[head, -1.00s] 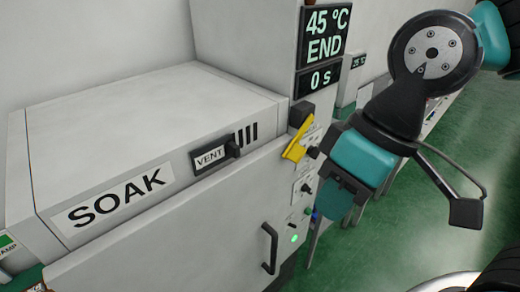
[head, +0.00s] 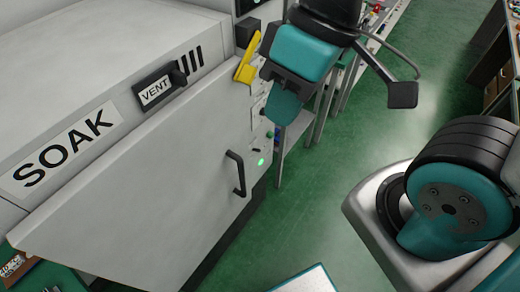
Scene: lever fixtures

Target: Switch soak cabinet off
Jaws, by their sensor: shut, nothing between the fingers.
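The soak cabinet (head: 160,190) is a pale grey box with a SOAK label (head: 65,150) on its front, filling the left of the head view. A yellow lever (head: 247,66) slants on the narrow control panel at its right edge. A lamp (head: 261,162) low on that panel glows green, beside a small dark switch (head: 256,150). My gripper (head: 284,106), teal and black, is shut and empty just right of the yellow lever, in front of the panel. A small gap shows between them in the picture; depth is hard to judge. It covers part of the panel.
A black VENT handle (head: 160,88) sticks out of the cabinet's upper front. A black door handle (head: 237,174) projects left of the panel. Benches with small items stand behind at the upper right. Green floor (head: 320,200) is open right of the cabinet.

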